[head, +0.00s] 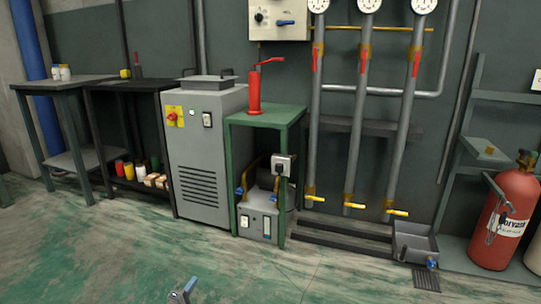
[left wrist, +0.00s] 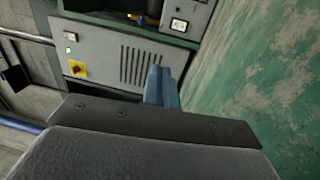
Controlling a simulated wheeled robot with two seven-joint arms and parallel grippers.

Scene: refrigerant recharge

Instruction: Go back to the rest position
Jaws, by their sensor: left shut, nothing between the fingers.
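My left gripper (head: 184,289) shows at the bottom of the head view, over the green floor. It is shut with nothing between its fingers. In the left wrist view its blue-grey fingers (left wrist: 162,87) lie together in front of the grey cabinet, apart from it as far as I can tell. My right gripper is not in the head view or the left wrist view. The grey cabinet (head: 207,150) with a red knob on a yellow plate stands beyond the left gripper. A red hand pump (head: 254,92) stands on a green stand (head: 285,115).
A grey machine (head: 257,213) sits under the green stand. Vertical pipes (head: 358,130) with gauges and yellow valves run up the wall. A red cylinder (head: 512,205) stands at the right. A dark shelf (head: 128,87) and table (head: 60,83) stand left. The front floor is clear.

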